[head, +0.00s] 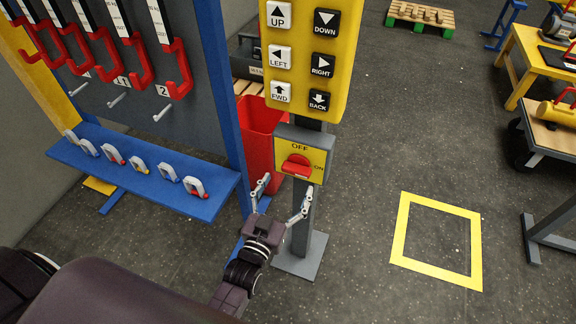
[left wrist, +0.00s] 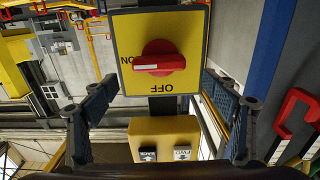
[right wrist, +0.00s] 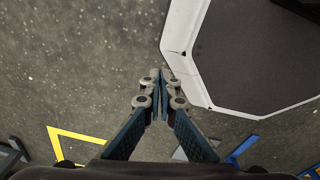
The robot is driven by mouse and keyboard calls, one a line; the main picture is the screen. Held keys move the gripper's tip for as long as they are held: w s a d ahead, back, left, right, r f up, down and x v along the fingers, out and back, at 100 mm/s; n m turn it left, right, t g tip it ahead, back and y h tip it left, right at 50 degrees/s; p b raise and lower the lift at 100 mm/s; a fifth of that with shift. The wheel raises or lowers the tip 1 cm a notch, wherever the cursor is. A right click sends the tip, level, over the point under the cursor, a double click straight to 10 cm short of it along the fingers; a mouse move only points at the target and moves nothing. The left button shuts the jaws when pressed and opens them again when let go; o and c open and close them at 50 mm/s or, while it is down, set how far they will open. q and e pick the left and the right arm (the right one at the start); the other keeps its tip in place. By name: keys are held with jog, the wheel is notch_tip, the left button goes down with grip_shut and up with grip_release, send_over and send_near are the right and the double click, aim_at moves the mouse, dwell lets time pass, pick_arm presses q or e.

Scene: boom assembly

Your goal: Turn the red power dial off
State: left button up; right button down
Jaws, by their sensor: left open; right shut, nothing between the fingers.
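The red power dial (head: 296,166) sits on a yellow plate in a grey box on a post, below a yellow button panel. The plate reads OFF above the dial and ON to its right. The dial also shows in the left wrist view (left wrist: 160,63), upside down, its handle crosswise with the white mark towards ON. My left gripper (head: 284,192) is open just below and in front of the dial box, its fingers spread to either side and apart from the dial. My right gripper (right wrist: 160,86) is shut and empty over the floor, away from the dial.
The button panel (head: 302,55) rises above the dial. A red bin (head: 260,130) stands behind the post. A blue rack with red hooks and a shelf (head: 150,180) is close on the left. A yellow floor square (head: 398,235) lies right; the floor around it is clear.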

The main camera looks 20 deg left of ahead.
aim_at(295, 173)
pick_arm(q)
jog(key=w, duration=0.6)
jog(key=shift+w+d+p, duration=0.2)
jog(key=shift+w+p, duration=0.15)
jog(key=shift+w, duration=0.05)
jog(key=c, duration=1.2)
